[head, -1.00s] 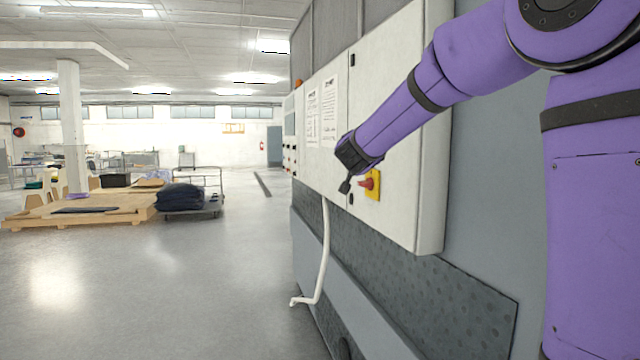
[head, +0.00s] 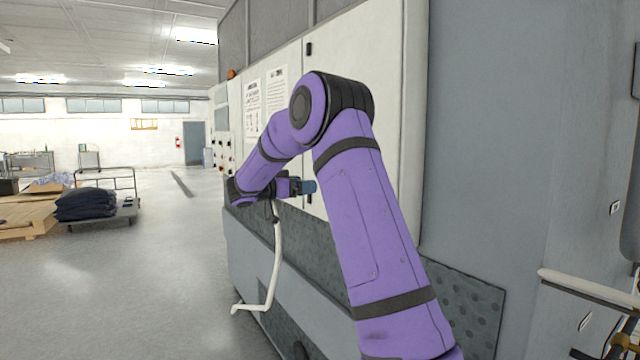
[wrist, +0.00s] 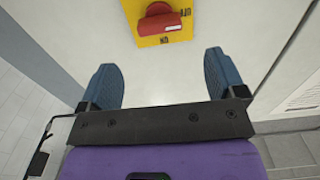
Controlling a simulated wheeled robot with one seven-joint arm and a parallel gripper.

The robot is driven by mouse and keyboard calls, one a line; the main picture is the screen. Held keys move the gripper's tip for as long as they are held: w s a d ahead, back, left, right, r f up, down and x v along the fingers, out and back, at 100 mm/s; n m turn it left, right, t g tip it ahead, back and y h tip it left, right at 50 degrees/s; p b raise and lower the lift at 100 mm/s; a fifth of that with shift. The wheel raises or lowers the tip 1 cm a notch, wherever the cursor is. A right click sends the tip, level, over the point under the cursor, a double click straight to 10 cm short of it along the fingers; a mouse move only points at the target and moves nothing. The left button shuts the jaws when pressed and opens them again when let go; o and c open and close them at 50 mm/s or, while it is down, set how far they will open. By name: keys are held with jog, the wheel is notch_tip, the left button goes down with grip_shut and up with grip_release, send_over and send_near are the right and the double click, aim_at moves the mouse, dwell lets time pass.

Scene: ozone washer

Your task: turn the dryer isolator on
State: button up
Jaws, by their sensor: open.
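The dryer isolator is a red rotary handle (wrist: 158,22) on a yellow plate (wrist: 176,38), at the top of the wrist view on a pale panel. Its handle lies roughly sideways in that picture, with one end by upside-down letters like OFF. Letters like ON stand below it. My gripper (wrist: 160,72) is open and empty, its two blue fingers spread on either side, short of the handle and not touching it. In the head view my gripper (head: 304,187) is in front of the cabinet, and my arm hides the isolator.
The white cabinet (head: 385,60) with printed sheets (head: 265,95) stands on the grey machine (head: 480,130). A pallet (head: 25,220) and a cart with dark cloth (head: 88,205) stand at left. The floor between is clear.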

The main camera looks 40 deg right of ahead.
jog(key=x, duration=0.8)
jog(key=shift+d, duration=0.1)
jog(key=shift+c, duration=0.4)
jog(key=c, duration=0.8)
jog(key=shift+c, duration=0.2)
jog(key=shift+m, duration=0.3)
jog(key=shift+f+m, duration=0.1)
jog(key=shift+m, duration=8.5)
